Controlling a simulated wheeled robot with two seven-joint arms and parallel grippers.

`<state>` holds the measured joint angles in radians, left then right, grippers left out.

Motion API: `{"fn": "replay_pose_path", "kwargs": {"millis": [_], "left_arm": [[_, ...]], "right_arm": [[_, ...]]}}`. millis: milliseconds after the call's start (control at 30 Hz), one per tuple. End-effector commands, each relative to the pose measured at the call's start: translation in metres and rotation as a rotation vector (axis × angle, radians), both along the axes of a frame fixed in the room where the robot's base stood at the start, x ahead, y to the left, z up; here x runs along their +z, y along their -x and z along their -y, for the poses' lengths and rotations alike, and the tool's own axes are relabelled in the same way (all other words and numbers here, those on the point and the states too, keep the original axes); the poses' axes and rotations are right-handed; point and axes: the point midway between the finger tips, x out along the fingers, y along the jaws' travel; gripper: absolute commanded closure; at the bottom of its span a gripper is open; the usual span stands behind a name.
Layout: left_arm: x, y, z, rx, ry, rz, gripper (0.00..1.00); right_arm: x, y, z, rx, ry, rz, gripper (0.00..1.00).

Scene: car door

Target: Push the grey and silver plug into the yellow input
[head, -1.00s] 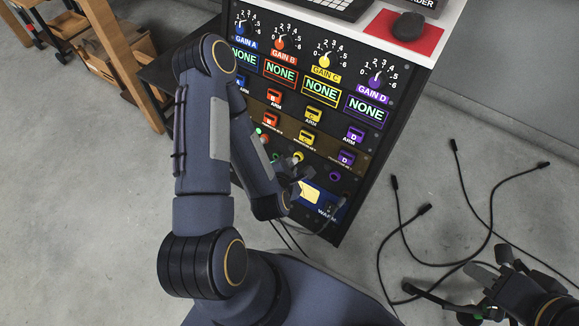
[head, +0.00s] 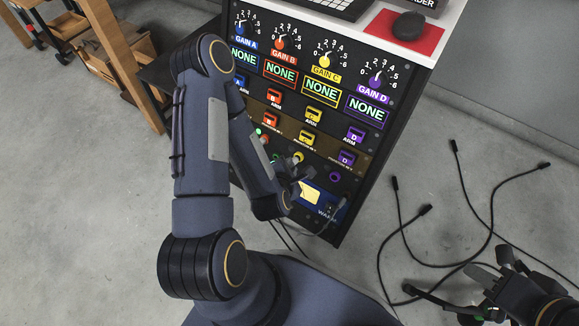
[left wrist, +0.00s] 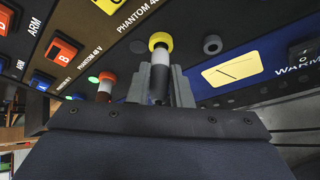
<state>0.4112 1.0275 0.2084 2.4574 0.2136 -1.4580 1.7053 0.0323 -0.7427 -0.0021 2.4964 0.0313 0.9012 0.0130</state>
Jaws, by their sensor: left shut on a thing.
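The grey and silver plug (left wrist: 161,62) shows in the left wrist view, upright in the picture between the fingers of my left gripper (left wrist: 160,88). Its silver end meets the yellow input (left wrist: 160,39); how deep it sits cannot be told. In the head view, my left gripper (head: 300,178) is at the rack's front, just below the yellow input (head: 298,157), and mostly hides the plug. My right gripper (head: 490,288) is at the lower right, over the floor and away from the rack; its jaw opening is unclear.
The rack panel holds gain knobs, displays and coloured switches. Black cables (head: 470,210) lie on the floor.

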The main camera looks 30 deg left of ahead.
Motion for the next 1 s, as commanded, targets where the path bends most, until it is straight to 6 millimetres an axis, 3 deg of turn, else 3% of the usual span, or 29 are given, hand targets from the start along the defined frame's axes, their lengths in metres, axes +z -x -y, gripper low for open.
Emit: {"fn": "replay_pose_path", "kwargs": {"millis": [567, 600, 767, 1000], "left_arm": [[-0.004, -0.011, 0.001, -0.001, -0.001, 0.001, 1.00], [-0.004, -0.011, 0.001, -0.001, -0.001, 0.001, 0.79], [-0.004, -0.011, 0.001, -0.001, -0.001, 0.000, 0.58], [-0.004, -0.011, 0.001, -0.001, -0.001, 0.000, 0.56]], "right_arm": [[-0.002, 0.000, 0.000, 0.000, 0.000, 0.000, 0.64], [-0.002, 0.000, 0.000, 0.000, 0.000, 0.000, 0.64], [-0.002, 0.000, 0.000, 0.000, 0.000, 0.000, 0.64], [-0.002, 0.000, 0.000, 0.000, 0.000, 0.000, 0.64]]}}
